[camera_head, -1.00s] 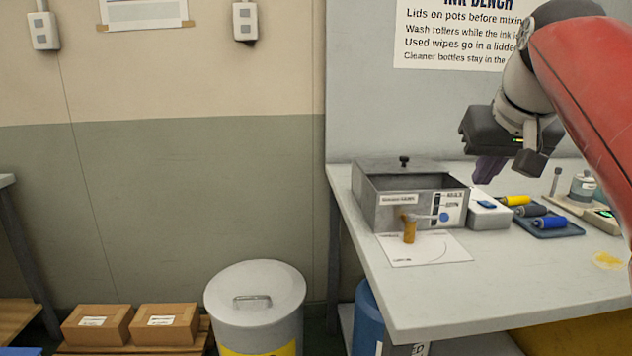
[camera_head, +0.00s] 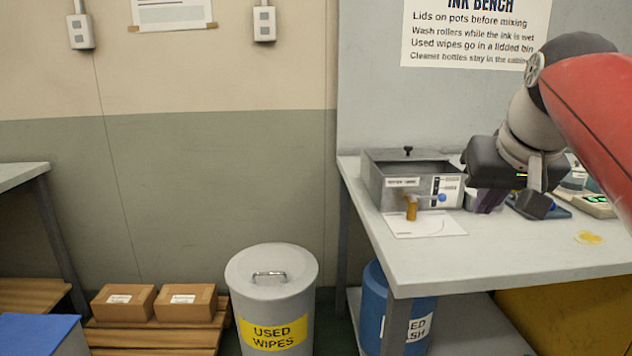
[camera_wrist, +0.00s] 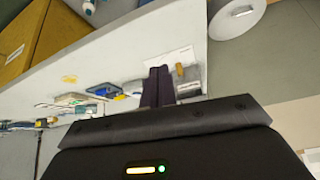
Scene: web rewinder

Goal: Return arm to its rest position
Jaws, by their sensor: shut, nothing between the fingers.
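My gripper (camera_head: 487,203) hangs at the end of my arm over the ink bench (camera_head: 445,262), at the right in the head view. Its dark fingers are shut with nothing between them. In the wrist view the closed fingers (camera_wrist: 158,86) point up the picture across the bench. In the head view the fingers are just right of the grey metal tank (camera_head: 385,190). My gripper and wrist hide most of the white box and the rollers behind them. I cannot tell how far above the bench top the fingertips are.
A brass-coloured tap (camera_head: 411,208) juts from the tank over a white sheet (camera_head: 425,225). A lidded used-wipes bin (camera_head: 272,300) stands left of the bench, and a blue drum (camera_head: 374,305) is under it. Cartons (camera_head: 186,302) sit on a pallet. The bench's front area is mostly clear.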

